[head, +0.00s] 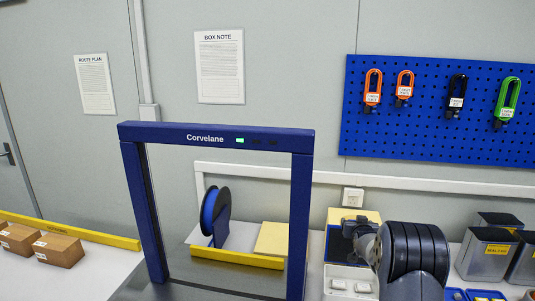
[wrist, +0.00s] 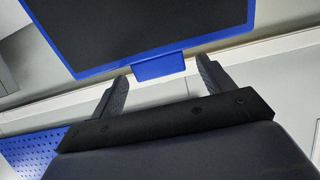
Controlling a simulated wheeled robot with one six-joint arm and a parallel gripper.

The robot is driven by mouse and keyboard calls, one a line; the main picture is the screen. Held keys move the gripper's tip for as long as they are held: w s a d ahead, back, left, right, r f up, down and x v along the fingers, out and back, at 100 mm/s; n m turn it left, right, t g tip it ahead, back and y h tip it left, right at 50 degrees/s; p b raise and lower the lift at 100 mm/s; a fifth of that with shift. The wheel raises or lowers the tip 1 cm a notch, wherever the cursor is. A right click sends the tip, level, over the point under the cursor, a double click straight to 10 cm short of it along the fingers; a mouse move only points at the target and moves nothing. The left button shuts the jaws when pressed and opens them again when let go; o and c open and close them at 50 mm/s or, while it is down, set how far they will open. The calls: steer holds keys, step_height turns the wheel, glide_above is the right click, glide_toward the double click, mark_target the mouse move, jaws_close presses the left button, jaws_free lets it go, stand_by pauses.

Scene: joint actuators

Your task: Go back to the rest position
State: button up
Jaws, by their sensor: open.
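My gripper (wrist: 162,75) is open in the wrist view, its two dark fingers spread apart. A blue tab (wrist: 158,67) shows in the gap between the fingertips, with space on either side. The tab sits on the edge of a dark panel with a blue border (wrist: 140,25), cut off by the top of the view. In the head view my gripper (head: 356,228) is at the lower right, partly hidden by my arm. A dark, blue-edged panel (head: 338,246) shows beside it, partly covered.
A blue Corvelane frame (head: 216,134) stands left of my arm. Behind it are a blue spool (head: 214,212) and a yellow pad (head: 271,239). Grey bins (head: 487,255) stand at right, a white tray (head: 349,284) below my gripper, and brown boxes (head: 58,250) far left.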

steer(key=shift+w+r+g+p, duration=0.15)
steer(key=shift+w+g+p, duration=0.2)
steer(key=shift+p, duration=0.9)
steer(key=shift+s+f+b, duration=0.2)
steer(key=shift+b, duration=0.1)
steer(key=b+v, duration=0.3)
steer(key=v, duration=0.7)
